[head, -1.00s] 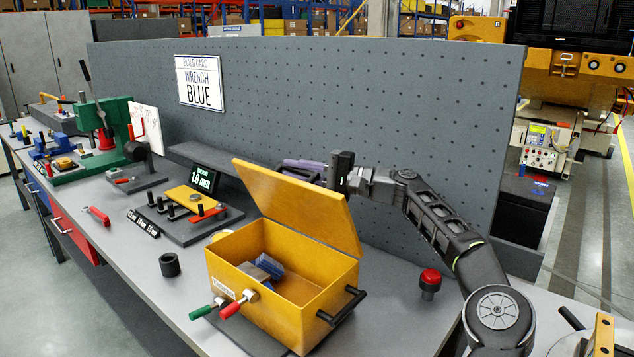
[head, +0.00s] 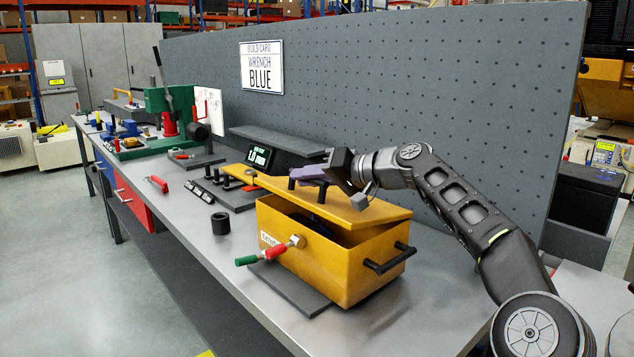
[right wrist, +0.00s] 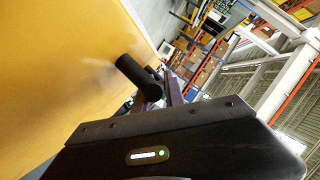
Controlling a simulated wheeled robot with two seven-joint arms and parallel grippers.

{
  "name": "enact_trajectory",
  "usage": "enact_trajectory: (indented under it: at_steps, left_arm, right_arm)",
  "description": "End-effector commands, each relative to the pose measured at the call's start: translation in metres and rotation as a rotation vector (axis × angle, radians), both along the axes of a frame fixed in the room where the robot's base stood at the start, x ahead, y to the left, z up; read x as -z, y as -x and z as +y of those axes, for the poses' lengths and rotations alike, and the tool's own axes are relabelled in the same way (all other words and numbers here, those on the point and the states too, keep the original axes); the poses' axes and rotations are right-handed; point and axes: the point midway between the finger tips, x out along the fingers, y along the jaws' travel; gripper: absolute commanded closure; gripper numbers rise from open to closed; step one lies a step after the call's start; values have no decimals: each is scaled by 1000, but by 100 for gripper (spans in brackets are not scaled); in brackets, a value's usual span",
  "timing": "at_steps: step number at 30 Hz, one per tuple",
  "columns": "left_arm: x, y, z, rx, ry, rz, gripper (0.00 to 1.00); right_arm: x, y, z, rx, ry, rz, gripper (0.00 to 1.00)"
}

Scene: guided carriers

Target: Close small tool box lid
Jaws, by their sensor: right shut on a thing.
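The small yellow tool box (head: 345,265) stands on the bench. Its yellow lid (head: 350,209) is tilted low over it, nearly flat, with a dark gap at the front and right side. The inside is mostly hidden. My right gripper (head: 308,173) is above the lid and shut on the lid's black handle (head: 292,183). In the right wrist view the handle (right wrist: 140,78) stands out from the yellow lid (right wrist: 70,70) beside my purple fingers (right wrist: 174,92). My left gripper is in no view.
A black ring (head: 220,223) stands left of the box. A pegboard (head: 400,100) rises behind. A display (head: 258,153) and a green press (head: 165,115) stand farther left.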

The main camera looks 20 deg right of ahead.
Motion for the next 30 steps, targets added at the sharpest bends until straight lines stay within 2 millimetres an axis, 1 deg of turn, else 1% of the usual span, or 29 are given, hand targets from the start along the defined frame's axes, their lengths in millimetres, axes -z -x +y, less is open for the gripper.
enact_trajectory:
  at_steps: [1, 6, 11, 13, 16, 17, 24, 30]
  left_arm:
    - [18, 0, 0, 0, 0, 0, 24]
    - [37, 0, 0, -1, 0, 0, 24]
    - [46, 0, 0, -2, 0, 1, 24]
    - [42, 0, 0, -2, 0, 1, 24]
    - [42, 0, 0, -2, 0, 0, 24]
    - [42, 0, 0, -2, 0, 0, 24]
    - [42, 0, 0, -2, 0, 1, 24]
    - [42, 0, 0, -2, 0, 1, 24]
  right_arm:
    - [13, 1, 4, 0, 35, -14, 100]
    - [27, 3, 11, 0, 130, -42, 100]
    - [34, 4, 13, 2, 184, -56, 100]
    - [31, 4, 13, 1, 185, -57, 100]
    - [31, 3, 13, 2, 183, -56, 100]
    - [31, 3, 13, 2, 183, -56, 83]
    - [32, 3, 13, 1, 182, -53, 64]
    - [32, 3, 13, 1, 182, -53, 64]
